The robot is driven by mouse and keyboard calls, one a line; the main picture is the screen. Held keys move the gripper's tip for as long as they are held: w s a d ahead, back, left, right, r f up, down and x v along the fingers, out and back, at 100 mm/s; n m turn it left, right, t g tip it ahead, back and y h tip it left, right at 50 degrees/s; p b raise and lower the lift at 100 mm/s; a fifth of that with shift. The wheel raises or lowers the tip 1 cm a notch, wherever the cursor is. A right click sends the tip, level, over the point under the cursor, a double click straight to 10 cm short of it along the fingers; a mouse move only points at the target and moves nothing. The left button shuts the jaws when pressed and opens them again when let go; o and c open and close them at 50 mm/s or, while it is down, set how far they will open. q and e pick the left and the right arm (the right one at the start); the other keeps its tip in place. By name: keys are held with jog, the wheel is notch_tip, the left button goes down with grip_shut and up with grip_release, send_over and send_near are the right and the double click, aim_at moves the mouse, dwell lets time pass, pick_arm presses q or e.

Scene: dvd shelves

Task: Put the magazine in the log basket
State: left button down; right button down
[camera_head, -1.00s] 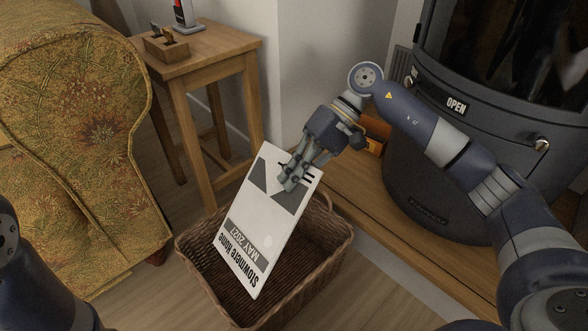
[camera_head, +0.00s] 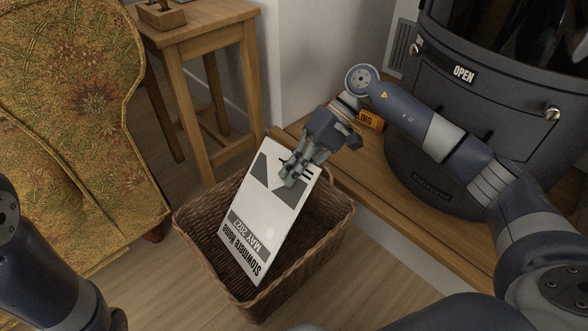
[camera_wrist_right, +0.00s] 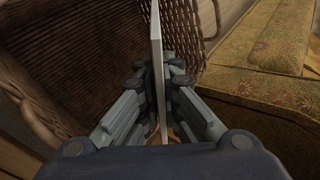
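A patterned armchair (camera_head: 75,130) stands at the left and a wooden side table (camera_head: 200,32) behind the basket. A dark stove (camera_head: 450,130) stands on a wooden platform (camera_head: 400,205) at the right. An orange box (camera_head: 368,121) lies behind my right gripper.

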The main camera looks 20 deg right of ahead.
jog(key=c, duration=1.7)
grip_release()
jog(key=v, duration=1.2)
jog(key=shift+a, duration=0.1)
